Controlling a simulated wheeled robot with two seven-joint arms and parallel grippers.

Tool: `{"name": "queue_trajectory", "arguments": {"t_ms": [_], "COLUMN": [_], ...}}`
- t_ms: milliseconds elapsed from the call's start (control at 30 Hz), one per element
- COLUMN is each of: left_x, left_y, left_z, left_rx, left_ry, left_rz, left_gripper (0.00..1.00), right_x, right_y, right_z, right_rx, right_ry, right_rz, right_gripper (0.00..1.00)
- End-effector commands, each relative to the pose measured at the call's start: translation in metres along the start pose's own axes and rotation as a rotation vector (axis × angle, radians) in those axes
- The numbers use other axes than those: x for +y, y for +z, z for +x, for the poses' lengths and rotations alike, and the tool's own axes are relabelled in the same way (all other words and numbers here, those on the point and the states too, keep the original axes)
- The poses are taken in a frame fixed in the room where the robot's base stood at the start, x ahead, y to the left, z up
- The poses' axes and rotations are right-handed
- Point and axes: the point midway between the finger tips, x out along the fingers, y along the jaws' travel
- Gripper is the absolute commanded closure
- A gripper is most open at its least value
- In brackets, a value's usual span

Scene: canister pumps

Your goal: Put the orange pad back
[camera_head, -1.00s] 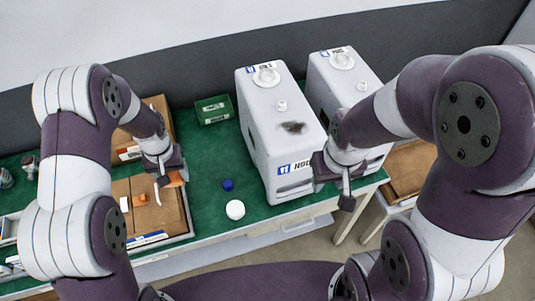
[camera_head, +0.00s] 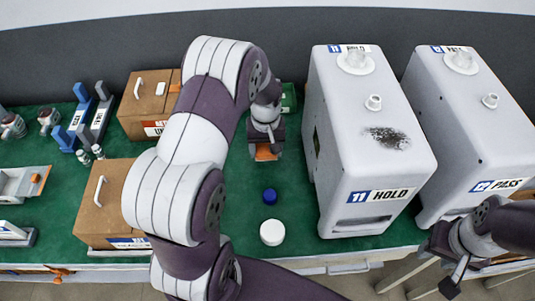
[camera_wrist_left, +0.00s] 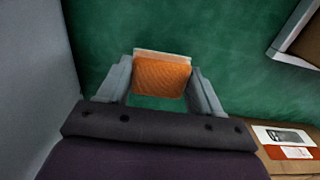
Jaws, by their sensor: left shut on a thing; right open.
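The orange pad (camera_head: 265,154) is held in my left gripper (camera_head: 266,146), over the green mat between the cardboard boxes and the HOLD canister. In the left wrist view the ribbed orange pad (camera_wrist_left: 162,76), with a pale strip along its far edge, sits between the two grey fingers of the left gripper (camera_wrist_left: 162,84). I cannot tell how high it is above the mat. My right gripper (camera_head: 450,268) is open and empty at the lower right, in front of the PASS canister (camera_head: 470,140).
The HOLD canister (camera_head: 370,150), with a dark smudge on top, stands right of my left gripper. A blue cap (camera_head: 269,196) and a white cap (camera_head: 272,232) lie in front. Cardboard boxes (camera_head: 108,190) and grey fixtures (camera_head: 25,183) are at left. A green tray (camera_head: 289,97) is behind.

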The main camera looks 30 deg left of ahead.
Motion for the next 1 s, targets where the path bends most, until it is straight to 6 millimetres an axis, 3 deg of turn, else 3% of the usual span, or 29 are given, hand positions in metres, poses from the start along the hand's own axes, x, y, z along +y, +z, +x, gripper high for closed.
{"name": "queue_trajectory", "arguments": {"t_ms": [133,467,500,567,867,1000], "left_x": [0.0,0.0,0.0,0.0,0.0,0.001], "left_y": [0.001,0.001,0.001,0.001,0.001,-0.001], "left_z": [0.027,0.032,0.033,0.032,0.03,0.011], "left_rx": [-0.003,-0.002,-0.001,-0.001,-0.001,0.003], "left_ry": [-0.001,-0.001,0.0,0.0,0.0,0.001], "left_rz": [0.001,0.002,0.002,0.002,0.002,0.002], "left_gripper": [0.59,0.59,0.32,0.12,0.1,0.1], "right_x": [0.0,0.0,0.0,0.0,0.0,0.0], "right_y": [0.0,0.0,0.0,0.0,0.0,0.0], "right_z": [0.0,0.003,0.003,0.002,0.001,0.001], "right_rx": [0.0,0.0,0.0,0.0,0.0,0.0], "right_ry": [0.0,0.0,0.0,0.0,0.0,0.0], "right_rz": [0.0,0.0,0.0,0.0,0.0,0.0], "right_gripper": [0.57,0.57,0.57,0.57,0.57,0.57]}}
